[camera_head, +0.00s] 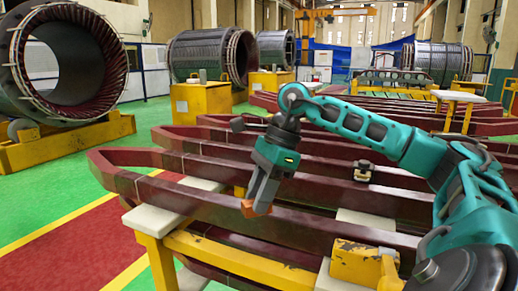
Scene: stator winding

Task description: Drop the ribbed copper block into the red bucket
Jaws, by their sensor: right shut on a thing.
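My right gripper (260,203) hangs down from the teal arm near the middle of the picture. It is shut on a small orange-brown copper block (249,208), mostly hidden by the fingers. Ribs on it are too small to make out. The block is in front of a dark red coil bar; I cannot tell whether it touches the bar. No red bucket shows in this view. My left gripper is not in view.
Several long dark red coil bars (150,187) lie across a yellow stand (225,257) with pale pads. A small dark and tan object (363,173) sits among the bars. A large stator ring (65,60) stands at the left. The green floor (40,185) at left is clear.

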